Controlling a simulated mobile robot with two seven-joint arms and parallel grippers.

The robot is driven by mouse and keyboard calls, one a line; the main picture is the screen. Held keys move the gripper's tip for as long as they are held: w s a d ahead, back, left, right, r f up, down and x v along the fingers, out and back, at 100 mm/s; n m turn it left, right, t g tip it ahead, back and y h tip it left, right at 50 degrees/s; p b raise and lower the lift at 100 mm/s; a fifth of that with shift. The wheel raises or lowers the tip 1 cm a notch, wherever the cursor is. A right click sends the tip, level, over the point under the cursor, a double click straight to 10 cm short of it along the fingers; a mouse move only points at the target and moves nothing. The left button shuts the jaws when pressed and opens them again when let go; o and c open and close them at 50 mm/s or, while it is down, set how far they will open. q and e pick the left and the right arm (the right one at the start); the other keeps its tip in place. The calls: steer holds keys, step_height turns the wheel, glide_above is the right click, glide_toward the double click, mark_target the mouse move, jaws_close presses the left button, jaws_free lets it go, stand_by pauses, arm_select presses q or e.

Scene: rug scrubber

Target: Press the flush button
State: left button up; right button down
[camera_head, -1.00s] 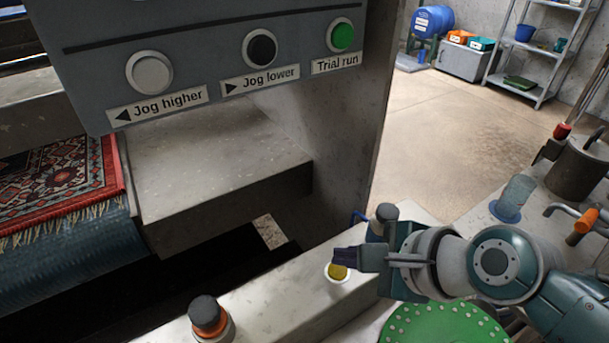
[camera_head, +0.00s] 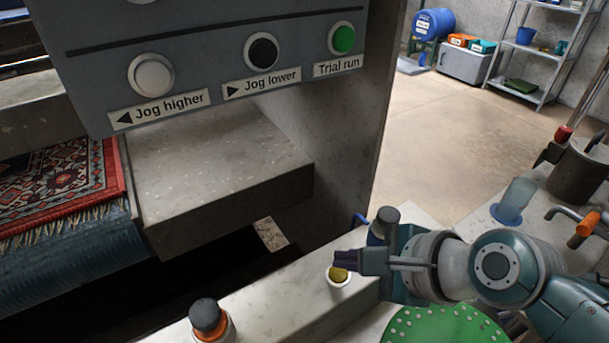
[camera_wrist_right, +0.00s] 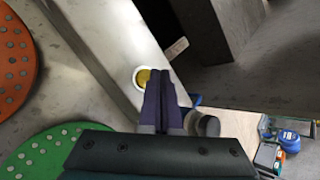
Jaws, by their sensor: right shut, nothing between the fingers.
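A yellow button (camera_head: 338,275) in a white ring sits on the pale ledge below the control panel. No label beside it can be read in these views. My right gripper (camera_head: 345,260) is shut and empty, its dark purple fingertips over the yellow button and hiding part of it in the head view. In the right wrist view the yellow button (camera_wrist_right: 143,77) shows just beyond and left of the fingertips (camera_wrist_right: 159,72). I cannot tell whether the fingers touch it. My left gripper is not in view.
The grey panel carries a white button (camera_head: 151,75), a black button (camera_head: 261,52) and a green button (camera_head: 342,39). Dark-capped knobs stand on the ledge at front (camera_head: 208,318) and beside my gripper (camera_head: 384,222). A green disc (camera_head: 447,329) lies below my arm. A rug (camera_head: 60,187) is at left.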

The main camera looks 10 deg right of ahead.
stand_by(0.5)
steer(key=shift+f, duration=0.1)
steer(key=shift+f, duration=0.4)
steer(key=shift+b, duration=0.3)
steer(key=shift+f, duration=0.35)
stand_by(0.5)
steer(key=shift+r+p, duration=0.8)
steer(key=shift+r, duration=0.1)
